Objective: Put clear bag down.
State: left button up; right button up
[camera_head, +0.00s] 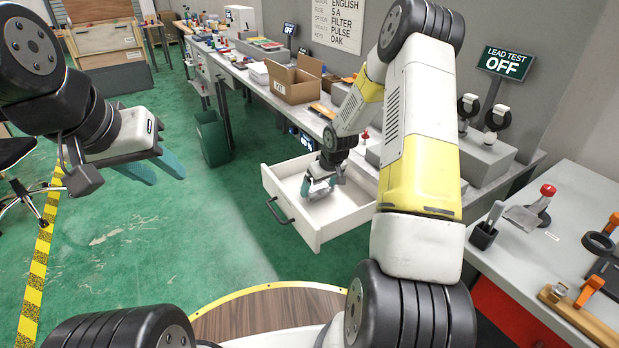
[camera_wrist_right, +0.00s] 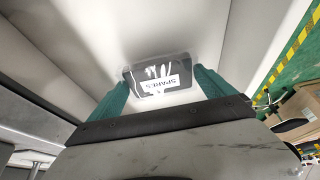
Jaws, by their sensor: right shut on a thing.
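The clear bag (camera_wrist_right: 140,88) holds several pale slender pieces and has a white label reading SPARES. It sits between the teal fingers of my right gripper (camera_wrist_right: 160,82), which is shut on it. In the head view my right gripper (camera_head: 318,187) reaches down inside an open white drawer (camera_head: 318,236), with the bag low over or on the drawer floor; I cannot tell if it touches. My left gripper (camera_head: 168,179) is open and empty, over the green floor at the left.
An open cardboard box (camera_head: 292,90) stands on the bench (camera_head: 232,72) behind the drawer. A dark green bin (camera_head: 213,138) stands on the floor left of it. A grey table (camera_head: 565,250) with tools is at the right. Drawer walls surround my right gripper.

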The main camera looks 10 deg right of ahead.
jog(key=shift+f, duration=1.15)
jog(key=o, duration=1.1)
jog(key=shift+f, duration=0.1)
jog(key=shift+c, duration=0.2)
